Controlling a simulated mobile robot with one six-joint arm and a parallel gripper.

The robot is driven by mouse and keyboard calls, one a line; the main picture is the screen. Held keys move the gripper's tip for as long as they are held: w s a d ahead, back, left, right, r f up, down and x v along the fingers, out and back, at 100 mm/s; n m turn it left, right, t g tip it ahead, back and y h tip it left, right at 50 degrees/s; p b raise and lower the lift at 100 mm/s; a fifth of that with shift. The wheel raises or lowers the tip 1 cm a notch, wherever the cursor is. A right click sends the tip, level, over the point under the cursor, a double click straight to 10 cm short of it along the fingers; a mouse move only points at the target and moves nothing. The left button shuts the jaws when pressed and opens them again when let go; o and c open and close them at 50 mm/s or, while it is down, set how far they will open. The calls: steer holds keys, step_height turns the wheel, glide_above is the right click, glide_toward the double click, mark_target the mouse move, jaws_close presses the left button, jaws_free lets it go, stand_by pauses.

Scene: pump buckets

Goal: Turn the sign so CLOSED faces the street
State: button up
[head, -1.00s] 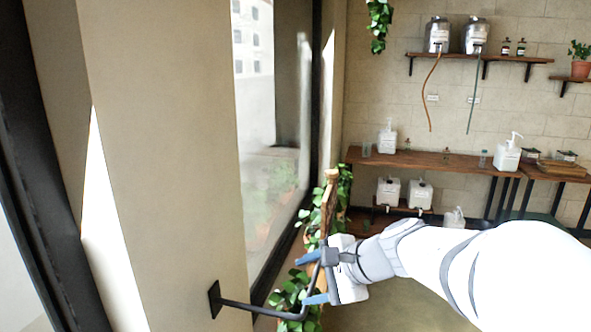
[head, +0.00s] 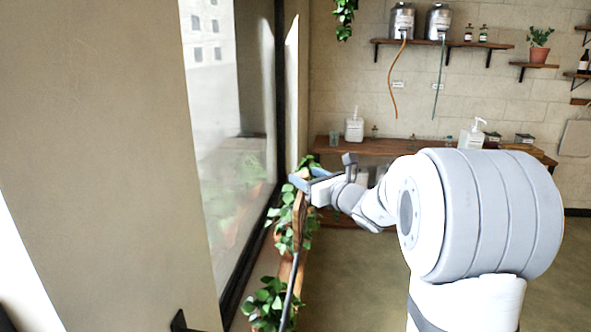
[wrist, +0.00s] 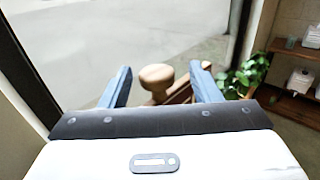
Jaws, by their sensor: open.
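A wooden sign (head: 299,222) shows nearly edge-on in the head view, by the black wall bracket (head: 291,290) beside the window. No lettering on it can be read. My gripper (head: 305,180) is at the top of the sign and partly hides it. In the wrist view, a round wooden knob (wrist: 157,76) stands between the two blue fingers of my gripper (wrist: 160,70), with gaps on both sides. A slanted wooden edge of the sign (wrist: 181,95) shows behind the knob. My gripper is open and holds nothing.
A large window (head: 235,130) and a beige wall pillar (head: 100,130) are close on the left. Potted plants (head: 268,300) line the sill below. A wooden shelf table (head: 375,146) with pump bottles stands at the back. The floor (head: 350,285) between is clear.

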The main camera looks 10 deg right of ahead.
steer(key=shift+p+x, duration=0.45)
steer(key=shift+x, duration=1.65)
steer(key=shift+s+a, duration=0.15)
steer(key=shift+a, duration=0.05)
steer(key=shift+c, duration=0.6)
jaws_close()
